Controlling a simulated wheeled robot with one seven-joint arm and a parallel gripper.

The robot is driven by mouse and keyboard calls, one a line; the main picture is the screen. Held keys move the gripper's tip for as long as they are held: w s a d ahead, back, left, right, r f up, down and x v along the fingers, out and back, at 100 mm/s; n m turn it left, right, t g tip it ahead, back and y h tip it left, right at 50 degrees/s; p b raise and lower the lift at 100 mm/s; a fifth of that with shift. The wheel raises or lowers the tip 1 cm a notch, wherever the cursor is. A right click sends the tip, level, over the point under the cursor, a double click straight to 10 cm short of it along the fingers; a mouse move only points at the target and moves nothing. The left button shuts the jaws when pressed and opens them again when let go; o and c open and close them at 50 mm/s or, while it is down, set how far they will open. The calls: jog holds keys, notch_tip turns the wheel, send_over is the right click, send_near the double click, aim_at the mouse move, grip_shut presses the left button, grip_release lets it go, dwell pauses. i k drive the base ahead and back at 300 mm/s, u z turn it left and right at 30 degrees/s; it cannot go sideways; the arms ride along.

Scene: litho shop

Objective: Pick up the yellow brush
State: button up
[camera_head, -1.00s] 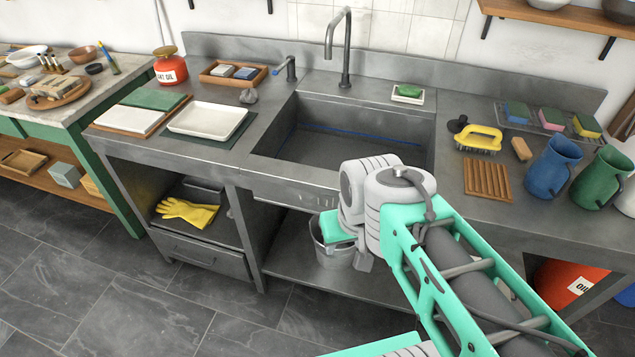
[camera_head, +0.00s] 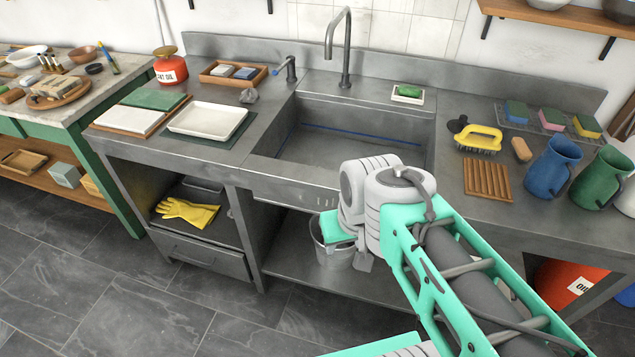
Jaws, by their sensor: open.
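The yellow brush (camera_head: 478,138) lies on the steel counter to the right of the sink. It has a yellow looped handle on top and dark bristles below. It stands clear of my arm, which rises from the lower right to a joint in front of the sink. My gripper does not show; the part of the arm beyond the joint is mostly hidden behind it.
A dark round item (camera_head: 457,124) touches or nearly touches the brush's left end. A wooden block (camera_head: 521,149), slatted wooden rack (camera_head: 487,180), blue jug (camera_head: 552,168) and green jug (camera_head: 602,178) stand nearby. Several sponges sit behind. The sink basin (camera_head: 350,150) is empty.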

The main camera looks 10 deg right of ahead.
aim_at(470, 140)
jog(key=z, duration=1.3)
